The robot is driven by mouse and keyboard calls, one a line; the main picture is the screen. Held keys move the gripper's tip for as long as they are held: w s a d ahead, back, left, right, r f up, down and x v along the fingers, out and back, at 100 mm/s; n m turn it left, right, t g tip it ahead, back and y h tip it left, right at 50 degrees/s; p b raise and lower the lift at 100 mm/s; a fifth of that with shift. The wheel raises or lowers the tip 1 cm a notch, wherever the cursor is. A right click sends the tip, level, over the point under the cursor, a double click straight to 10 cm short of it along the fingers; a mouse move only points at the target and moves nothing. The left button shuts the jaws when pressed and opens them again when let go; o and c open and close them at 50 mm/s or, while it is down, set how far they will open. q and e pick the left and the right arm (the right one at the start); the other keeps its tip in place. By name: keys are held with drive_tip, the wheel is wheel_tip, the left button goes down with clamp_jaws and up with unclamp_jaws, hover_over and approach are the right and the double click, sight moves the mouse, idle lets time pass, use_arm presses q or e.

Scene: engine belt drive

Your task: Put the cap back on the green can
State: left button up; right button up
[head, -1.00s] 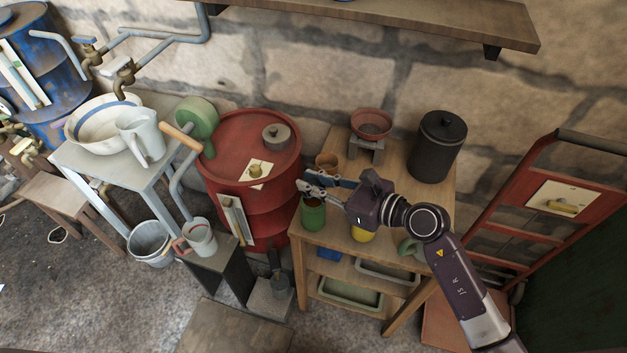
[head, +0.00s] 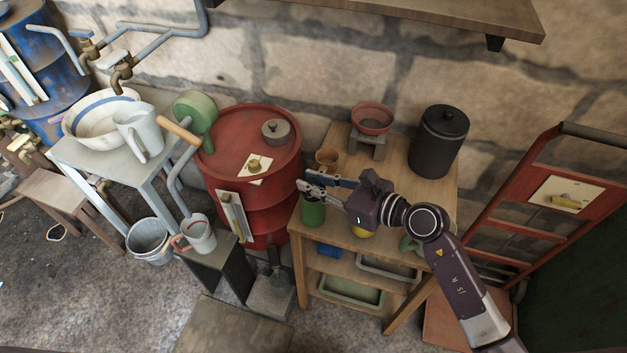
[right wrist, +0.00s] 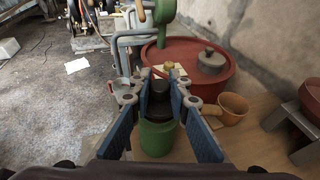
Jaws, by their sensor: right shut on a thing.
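The green can (head: 313,211) stands upright at the left front of the wooden table, and it also shows in the right wrist view (right wrist: 157,139). My right gripper (head: 308,184) is over the can's top, reaching in from the right. In the right wrist view its fingers (right wrist: 159,84) are shut on the dark cap (right wrist: 158,102), which lines up with the can's mouth. I cannot tell whether the cap touches the can. In the head view the gripper hides the cap. My left gripper is not in view.
An orange-brown cup (head: 327,160) stands close behind the gripper. A black canister (head: 438,143) and a red bowl on a stand (head: 371,119) are at the table's back. A red drum (head: 222,152) is to the left. A yellow item (head: 362,232) sits under my wrist.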

drive_tip(key=shift+f+b, duration=0.5)
drive_tip(key=shift+f, duration=0.2)
idle(0.8)
drive_tip(key=o, duration=0.9)
drive_tip(key=v, duration=1.2)
drive_tip(key=shift+s, duration=0.1)
